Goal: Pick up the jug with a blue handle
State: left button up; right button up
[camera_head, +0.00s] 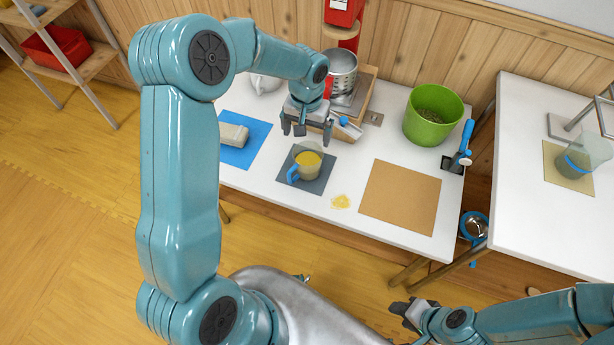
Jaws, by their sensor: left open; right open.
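A small jug (309,160) with yellow contents stands upright on a dark grey mat (314,186) on the white table. Its blue handle (293,174) points to the lower left. My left gripper (306,133) is open with its fingers downward, just behind and above the jug in the picture. No contact with the jug shows; the exact height gap is hard to tell. My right gripper (402,313) is open and empty at the lower right, away from the table top.
A green bucket (432,115) stands at the back right. A pale block (233,137) sits on a blue mat. A clear container (585,153) stands on the right table.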

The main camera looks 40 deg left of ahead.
aim_at(303, 167)
pick_arm(q)
jog(key=f, duration=1.6)
jog(key=shift+w+a+f, duration=0.15)
jog(key=shift+w+a, duration=0.05)
jog(key=shift+c, duration=0.3)
jog(key=c, duration=0.9)
